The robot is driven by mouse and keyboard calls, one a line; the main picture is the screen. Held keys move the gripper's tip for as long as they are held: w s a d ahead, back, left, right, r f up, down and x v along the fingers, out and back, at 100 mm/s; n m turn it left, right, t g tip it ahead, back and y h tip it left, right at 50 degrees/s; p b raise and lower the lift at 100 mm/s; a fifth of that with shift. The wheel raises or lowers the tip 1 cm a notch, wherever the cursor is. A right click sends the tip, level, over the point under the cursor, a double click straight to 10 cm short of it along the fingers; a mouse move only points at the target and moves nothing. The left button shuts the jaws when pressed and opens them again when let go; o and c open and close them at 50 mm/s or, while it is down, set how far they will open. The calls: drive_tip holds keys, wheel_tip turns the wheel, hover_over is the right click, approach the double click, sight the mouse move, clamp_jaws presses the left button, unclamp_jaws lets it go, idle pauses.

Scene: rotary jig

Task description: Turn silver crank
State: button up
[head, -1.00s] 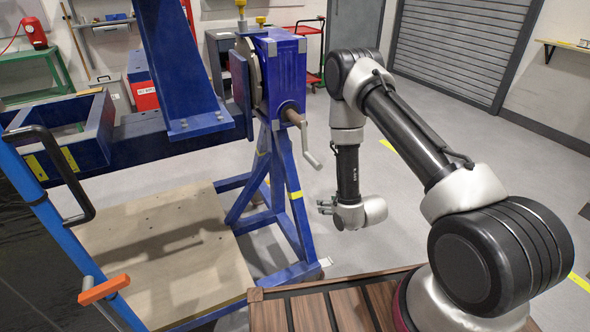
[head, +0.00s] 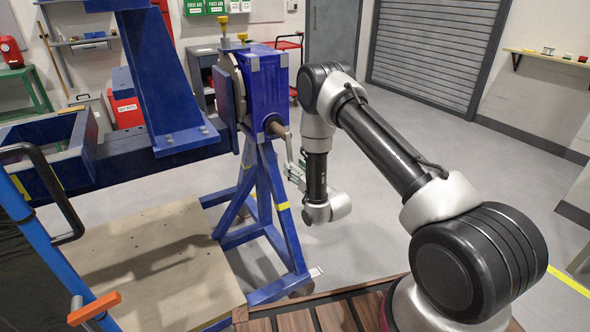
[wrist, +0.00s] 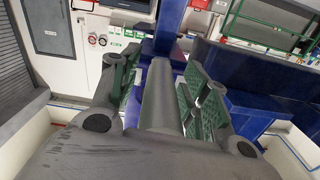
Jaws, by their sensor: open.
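The silver crank (head: 288,146) hangs from the brown shaft (head: 277,129) on the blue gearbox housing (head: 267,85) of the rotary jig. My gripper (head: 294,172) is at the crank's lower end, partly overlapping it in the head view. In the wrist view a grey cylindrical part of the crank (wrist: 159,95) lies between the two green-padded fingers of my open gripper (wrist: 160,98). Narrow gaps seem to show on both sides of it; whether a finger touches it, I cannot tell. The crank's far end is partly hidden.
The blue stand (head: 268,210) has splayed legs below the housing. A wooden platform (head: 150,265) lies at the left, with a blue rail and an orange handle (head: 95,309) in front. Wooden slats (head: 345,314) are at the bottom. Open grey floor (head: 440,150) lies to the right.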

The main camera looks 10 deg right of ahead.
drive_tip(key=shift+w+a, duration=0.1)
drive_tip(key=shift+w, duration=0.15)
drive_tip(key=shift+c, duration=0.3)
clamp_jaws()
drive_tip(key=shift+s+a, duration=0.15)
drive_tip(key=shift+a, duration=0.4)
drive_tip(key=shift+o, duration=0.3)
unclamp_jaws()
